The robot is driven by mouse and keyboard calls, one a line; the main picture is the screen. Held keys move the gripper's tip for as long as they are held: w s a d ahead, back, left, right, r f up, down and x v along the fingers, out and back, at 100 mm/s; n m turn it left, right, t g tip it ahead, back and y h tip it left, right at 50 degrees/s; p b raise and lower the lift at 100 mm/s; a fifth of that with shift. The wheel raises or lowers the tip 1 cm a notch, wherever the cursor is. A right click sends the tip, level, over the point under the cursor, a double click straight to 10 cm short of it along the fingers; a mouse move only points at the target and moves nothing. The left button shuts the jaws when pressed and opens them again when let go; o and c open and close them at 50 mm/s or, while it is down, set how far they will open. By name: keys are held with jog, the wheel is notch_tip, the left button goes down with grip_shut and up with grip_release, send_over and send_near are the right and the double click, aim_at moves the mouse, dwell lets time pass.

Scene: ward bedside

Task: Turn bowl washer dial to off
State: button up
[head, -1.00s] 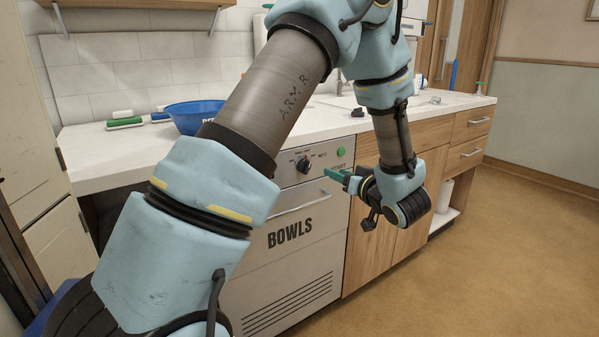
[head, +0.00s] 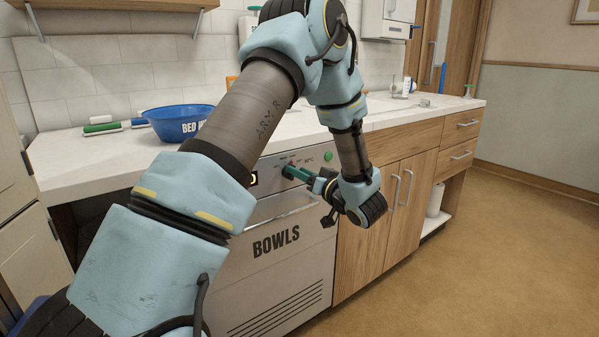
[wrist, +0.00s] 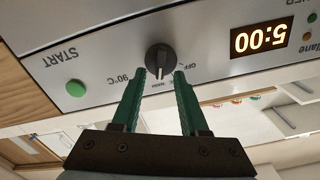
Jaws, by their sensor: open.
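The bowl washer (head: 285,255) is a pale metal front marked BOWLS, under the counter. Its black dial (wrist: 160,60) shows in the wrist view, which sees the panel upside down. The dial's narrow grip lies roughly upright in that picture, with OFF printed to its lower right and 90°C to its left. My gripper (wrist: 160,73) is open, its green fingertips on either side of the dial's lower end; I cannot tell whether they touch it. In the head view my gripper (head: 298,174) is at the panel and largely hides the dial.
A green START button (wrist: 75,88) and a lit display (wrist: 262,38) reading 5:00 flank the dial. The washer's bar handle (head: 285,208) runs below the panel. A blue bowl (head: 182,123) and a green-handled brush (head: 102,128) rest on the counter (head: 75,160). Floor at right is clear.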

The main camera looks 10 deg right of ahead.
jog(key=shift+w+a, duration=0.15)
jog(key=shift+w, duration=0.1)
grip_shut()
dwell(0.5)
